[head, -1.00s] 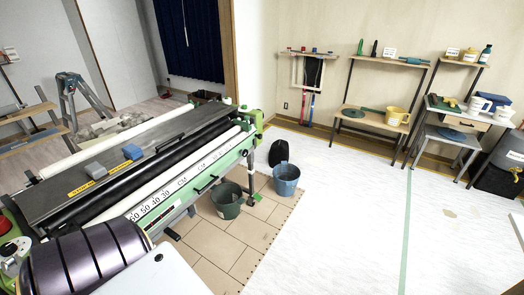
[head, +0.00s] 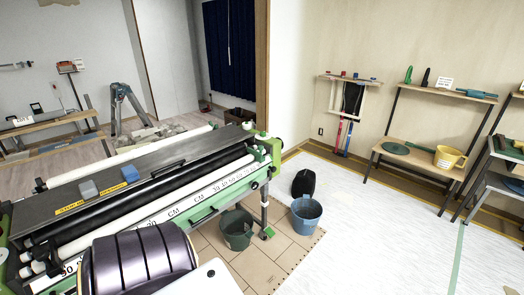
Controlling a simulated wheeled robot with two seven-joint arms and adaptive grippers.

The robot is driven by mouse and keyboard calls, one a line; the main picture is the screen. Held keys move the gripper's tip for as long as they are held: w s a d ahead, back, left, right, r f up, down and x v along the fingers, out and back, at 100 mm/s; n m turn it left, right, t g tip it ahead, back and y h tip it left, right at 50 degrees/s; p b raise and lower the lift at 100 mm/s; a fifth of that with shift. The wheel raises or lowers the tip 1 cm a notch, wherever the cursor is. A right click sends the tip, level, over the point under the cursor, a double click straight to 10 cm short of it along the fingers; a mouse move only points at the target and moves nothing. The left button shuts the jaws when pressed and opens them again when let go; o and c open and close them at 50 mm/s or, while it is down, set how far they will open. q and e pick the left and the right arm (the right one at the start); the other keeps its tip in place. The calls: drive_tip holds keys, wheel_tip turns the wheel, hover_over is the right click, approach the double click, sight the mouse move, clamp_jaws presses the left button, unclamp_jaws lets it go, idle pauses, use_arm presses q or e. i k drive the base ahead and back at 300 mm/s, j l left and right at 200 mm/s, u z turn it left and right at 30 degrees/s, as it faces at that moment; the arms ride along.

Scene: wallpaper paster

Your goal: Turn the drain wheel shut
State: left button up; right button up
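I cannot clearly make out a drain wheel in the head view. The long wallpaper paster (head: 150,163) stands at the left, with a dark top, rollers and a printed scale along its front. Its green far end (head: 268,150) carries small round fittings, too small to tell apart. I cannot see my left gripper.
A dark green bucket (head: 237,230) and a blue bucket (head: 306,215) stand on the floor by the paster's far end. A black bag (head: 304,183) is behind them. Shelves hold a yellow bucket (head: 449,158). The white floor (head: 375,235) is open at the right.

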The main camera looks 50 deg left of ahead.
sight(254, 186)
drive_tip(key=i+u, duration=0.25)
drive_tip(key=i, duration=0.15)
drive_tip(key=i+l+u, duration=0.5)
drive_tip(key=i+u, duration=0.2)
drive_tip(key=i+l+u, duration=0.65)
drive_tip(key=l+u, duration=0.2)
drive_tip(key=i+l+u, duration=0.25)
drive_tip(key=l+u, duration=0.2)
drive_tip(key=l, duration=0.15)
